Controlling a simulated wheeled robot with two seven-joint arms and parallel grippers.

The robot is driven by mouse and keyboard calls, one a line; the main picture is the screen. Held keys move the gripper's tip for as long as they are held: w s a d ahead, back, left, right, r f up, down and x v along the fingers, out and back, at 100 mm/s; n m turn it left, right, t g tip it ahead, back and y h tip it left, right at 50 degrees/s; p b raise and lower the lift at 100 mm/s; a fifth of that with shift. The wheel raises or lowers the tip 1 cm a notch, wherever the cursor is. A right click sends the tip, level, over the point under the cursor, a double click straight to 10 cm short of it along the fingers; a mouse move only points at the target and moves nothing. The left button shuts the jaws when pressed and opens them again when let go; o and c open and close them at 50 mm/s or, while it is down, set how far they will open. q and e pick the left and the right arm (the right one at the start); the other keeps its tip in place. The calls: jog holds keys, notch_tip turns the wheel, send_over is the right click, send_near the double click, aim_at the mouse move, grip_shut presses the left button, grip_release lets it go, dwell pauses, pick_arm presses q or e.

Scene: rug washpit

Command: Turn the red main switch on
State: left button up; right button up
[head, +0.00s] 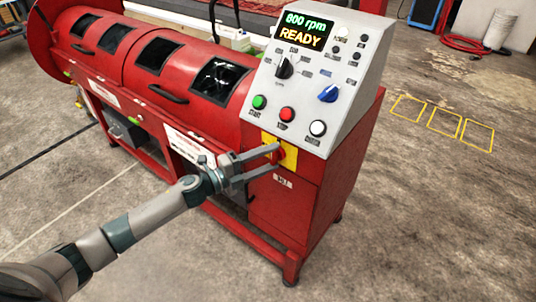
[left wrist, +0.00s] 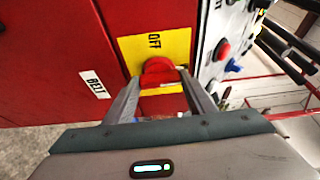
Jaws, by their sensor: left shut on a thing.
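The red main switch (head: 281,154) sits on a yellow plate (head: 290,157) on the front of the red machine, below the sloping control panel. In the left wrist view the red knob (left wrist: 158,71) shows in front of the yellow plate (left wrist: 130,50), with a dark label that seems to read OFF. My left gripper (head: 277,158) reaches in from the left, its two fingers on either side of the knob. In the left wrist view the left gripper (left wrist: 160,88) is shut on the knob. The knob's exact angle is hard to tell. My right gripper is not in view.
The grey control panel (head: 310,80) above has a lit display (head: 303,31) reading READY, plus green, red and white buttons and a blue knob. The red drum housing (head: 150,60) runs to the left. Bare concrete floor (head: 430,220) lies to the right.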

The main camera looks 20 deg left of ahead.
aim_at(271, 158)
pick_arm(q)
jog(key=shift+f, duration=0.1)
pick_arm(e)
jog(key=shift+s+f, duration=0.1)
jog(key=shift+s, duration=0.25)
pick_arm(q)
jog(key=o, duration=1)
jog(key=shift+o, duration=0.2)
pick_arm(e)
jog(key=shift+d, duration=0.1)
pick_arm(q)
jog(key=shift+s, duration=0.1)
jog(key=v, duration=0.3)
jog(key=shift+b, duration=0.35)
jog(key=b+v, duration=0.3)
jog(key=v, duration=1.1)
jog(key=shift+a, duration=0.2)
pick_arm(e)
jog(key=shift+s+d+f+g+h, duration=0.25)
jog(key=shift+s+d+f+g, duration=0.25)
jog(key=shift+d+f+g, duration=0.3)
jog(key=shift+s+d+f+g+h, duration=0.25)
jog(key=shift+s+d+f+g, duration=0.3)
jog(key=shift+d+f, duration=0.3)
